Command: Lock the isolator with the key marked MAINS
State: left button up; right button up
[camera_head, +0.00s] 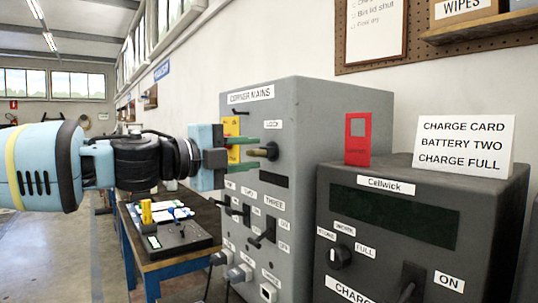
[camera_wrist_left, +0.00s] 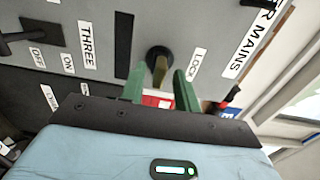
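The grey isolator cabinet (camera_head: 305,130) has a label reading roughly "CORNER MAINS" and a "LOCK" label above a round dark lock. A brass-coloured piece (camera_head: 260,153), perhaps a key, sticks out of the lock; it also shows in the left wrist view (camera_wrist_left: 160,68). No marking on it can be read. My left gripper (camera_head: 268,153) is at the lock, its green fingers apart on either side of the brass piece. In the left wrist view, gaps show between the fingers (camera_wrist_left: 160,82) and the brass piece. My right gripper is out of view.
Black switch handles (camera_head: 265,232) and sockets are lower on the cabinet. A dark Cellwick box (camera_head: 480,190) stands at right, with a red card (camera_head: 358,138) and a white sign (camera_head: 463,145) on top. A blue-framed table (camera_head: 150,267) stands behind my left arm.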

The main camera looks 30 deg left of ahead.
pick_arm(q)
grip_shut()
jog(key=n+p, duration=0.1)
jog(key=n, duration=0.6)
jog(key=shift+n, duration=0.4)
jog(key=n, duration=0.7)
